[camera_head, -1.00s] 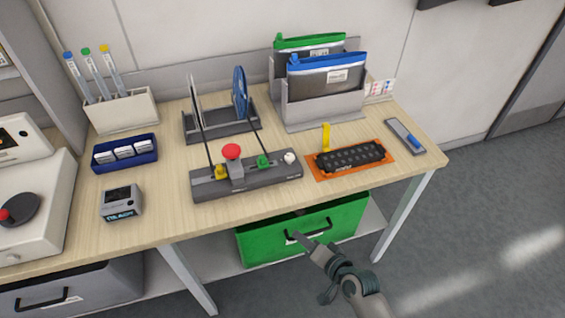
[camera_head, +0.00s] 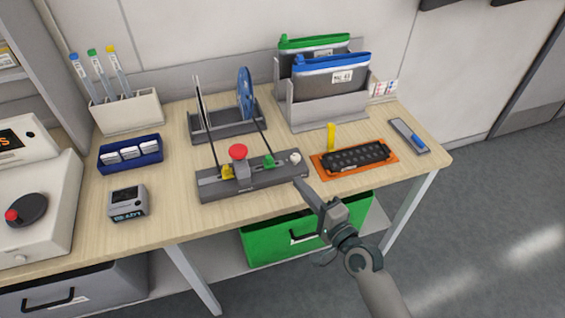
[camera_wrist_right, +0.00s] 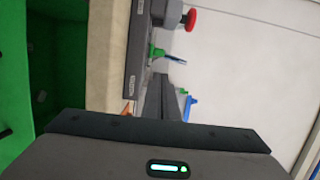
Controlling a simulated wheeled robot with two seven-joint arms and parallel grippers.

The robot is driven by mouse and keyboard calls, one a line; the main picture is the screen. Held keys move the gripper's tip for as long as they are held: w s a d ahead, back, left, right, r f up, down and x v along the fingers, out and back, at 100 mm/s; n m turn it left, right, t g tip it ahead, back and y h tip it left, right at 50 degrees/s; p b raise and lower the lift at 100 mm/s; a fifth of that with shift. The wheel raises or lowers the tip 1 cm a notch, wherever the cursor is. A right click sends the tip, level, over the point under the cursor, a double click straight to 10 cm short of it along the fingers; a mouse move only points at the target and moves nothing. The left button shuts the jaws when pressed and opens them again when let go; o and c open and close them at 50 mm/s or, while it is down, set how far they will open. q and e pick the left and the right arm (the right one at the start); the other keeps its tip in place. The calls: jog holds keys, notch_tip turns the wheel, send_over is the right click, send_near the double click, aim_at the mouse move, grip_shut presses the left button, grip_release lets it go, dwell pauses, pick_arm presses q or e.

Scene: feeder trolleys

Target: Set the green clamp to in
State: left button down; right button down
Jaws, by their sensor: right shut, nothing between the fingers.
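The green clamp (camera_head: 268,161) sits on the right part of a dark grey base (camera_head: 240,190) on the wooden table. A yellow clamp (camera_head: 227,172) and a red mushroom knob (camera_head: 238,152) are to its left, and a white knob (camera_head: 295,158) is to its right. The green clamp also shows in the right wrist view (camera_wrist_right: 155,52). My right gripper (camera_head: 299,184) is shut and empty, just in front of the base's right end, apart from the green clamp. My left gripper is not in view.
An orange tray (camera_head: 322,172) with a black block and a yellow upright piece stands right of the base. A reel stand (camera_head: 228,132) is behind it. A green drawer (camera_head: 275,243) is below the table. A small grey display box (camera_head: 127,203) stands left.

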aim_at(265, 176)
jog(key=shift+w, duration=0.15)
jog(key=shift+w+a, duration=0.35)
jog(key=shift+w, duration=0.1)
jog(key=p+x, duration=0.2)
jog(key=x, duration=0.6)
jog(key=shift+w+a, duration=0.15)
jog(key=shift+w, duration=0.15)
jog(key=shift+s+a+p, duration=0.2)
jog(key=shift+s+a, duration=0.05)
jog(key=shift+a, duration=0.55)
jog(key=shift+s+a+p, duration=0.15)
jog(key=shift+s+a, duration=0.1)
jog(key=shift+a, duration=0.55)
jog(key=shift+s+a+p, duration=0.2)
jog(key=shift+s+a, duration=0.1)
jog(key=shift+a, duration=0.45)
jog(key=shift+s, duration=0.1)
